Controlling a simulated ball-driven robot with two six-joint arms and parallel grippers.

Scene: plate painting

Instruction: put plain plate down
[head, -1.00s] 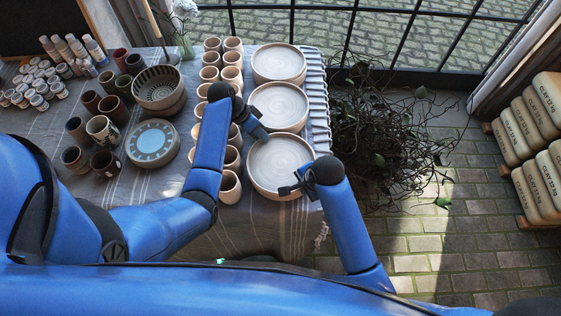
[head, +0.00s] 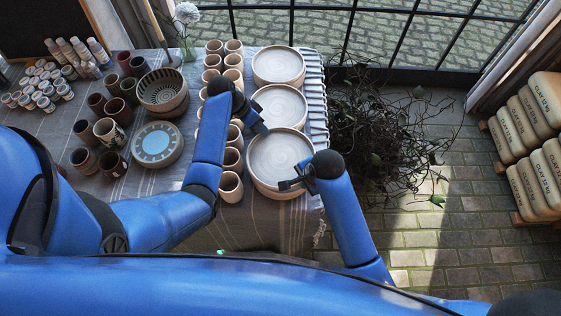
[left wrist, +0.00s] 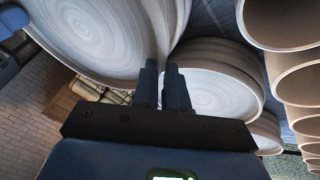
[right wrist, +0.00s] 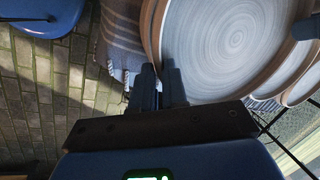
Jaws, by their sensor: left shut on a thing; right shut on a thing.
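A pale, round plain plate (head: 281,158) with a tan rim is nearest me, at the table's right side. My left gripper (head: 262,130) is shut on its far-left rim, and my right gripper (head: 285,186) is shut on its near rim. In the left wrist view the plate (left wrist: 85,35) fills the upper left, beside the fingers (left wrist: 163,75). In the right wrist view the plate (right wrist: 235,40) has its rim at the fingers (right wrist: 157,78). Another rim shows close under it there. I cannot tell whether the plate touches what is below.
Two more plate stacks (head: 280,105) (head: 278,65) stand behind it. Rows of clay cups (head: 230,187) stand close on the left. A blue-centred painted plate (head: 157,145) and a patterned bowl (head: 163,92) are farther left. The table's right edge is close.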

